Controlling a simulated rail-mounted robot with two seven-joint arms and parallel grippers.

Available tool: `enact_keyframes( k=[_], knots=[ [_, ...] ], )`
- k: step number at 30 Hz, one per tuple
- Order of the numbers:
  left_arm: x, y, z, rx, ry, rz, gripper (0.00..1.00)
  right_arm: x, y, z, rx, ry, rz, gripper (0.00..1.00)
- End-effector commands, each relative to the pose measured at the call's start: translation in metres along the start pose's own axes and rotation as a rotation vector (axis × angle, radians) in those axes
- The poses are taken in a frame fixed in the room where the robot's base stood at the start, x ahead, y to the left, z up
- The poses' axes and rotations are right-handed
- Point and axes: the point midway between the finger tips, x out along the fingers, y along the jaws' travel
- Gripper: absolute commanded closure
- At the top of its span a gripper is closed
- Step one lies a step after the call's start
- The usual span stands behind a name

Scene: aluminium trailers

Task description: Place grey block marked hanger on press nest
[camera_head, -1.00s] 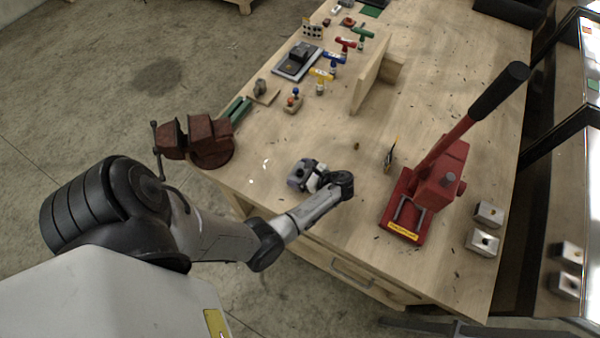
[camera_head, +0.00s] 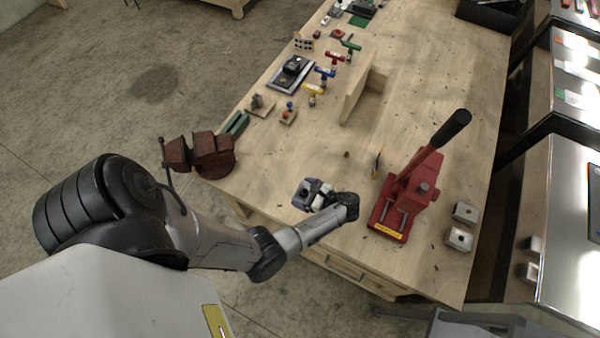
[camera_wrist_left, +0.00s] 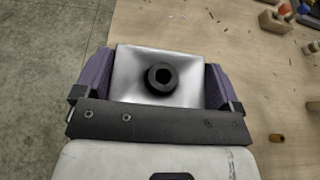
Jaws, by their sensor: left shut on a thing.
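My left gripper (camera_head: 311,195) is shut on a grey block, held near the front edge of the bench. In the left wrist view the block (camera_wrist_left: 188,63) sits between the purple fingers, with a black round bushing in its face; no marking on it can be read. The red press (camera_head: 415,189) stands on the bench to the right of the gripper, its lever raised. Its nest cannot be made out clearly. Two other grey blocks with holes (camera_head: 464,212) (camera_head: 458,239) stand right of the press. My right gripper is not in view.
A red-brown vise (camera_head: 207,155) is at the bench's left edge. An upright wooden board (camera_head: 362,95) stands behind the press. Several coloured tools and small fixtures line the left side. A small yellow-and-black item (camera_head: 377,162) is close to the press. The bench between is mostly clear.

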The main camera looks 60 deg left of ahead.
Motion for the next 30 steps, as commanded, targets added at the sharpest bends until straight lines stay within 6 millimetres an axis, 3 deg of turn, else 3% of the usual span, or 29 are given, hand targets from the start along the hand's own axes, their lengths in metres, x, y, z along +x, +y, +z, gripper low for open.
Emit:
enact_keyframes(
  k=[1, 9, 20, 30],
  knots=[
    [-0.008, 0.004, 0.006, 0.001, -0.001, 0.000, 0.49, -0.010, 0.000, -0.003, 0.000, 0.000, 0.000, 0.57],
    [-0.025, 0.018, 0.009, -0.001, 0.000, 0.000, 0.49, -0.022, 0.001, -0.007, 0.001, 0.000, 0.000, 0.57],
    [-0.028, 0.021, 0.008, 0.006, -0.001, -0.017, 0.49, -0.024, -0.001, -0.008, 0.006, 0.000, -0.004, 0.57],
    [-0.030, 0.011, 0.005, 0.092, -0.001, -0.229, 0.49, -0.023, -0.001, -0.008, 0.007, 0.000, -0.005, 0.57]
  ],
)
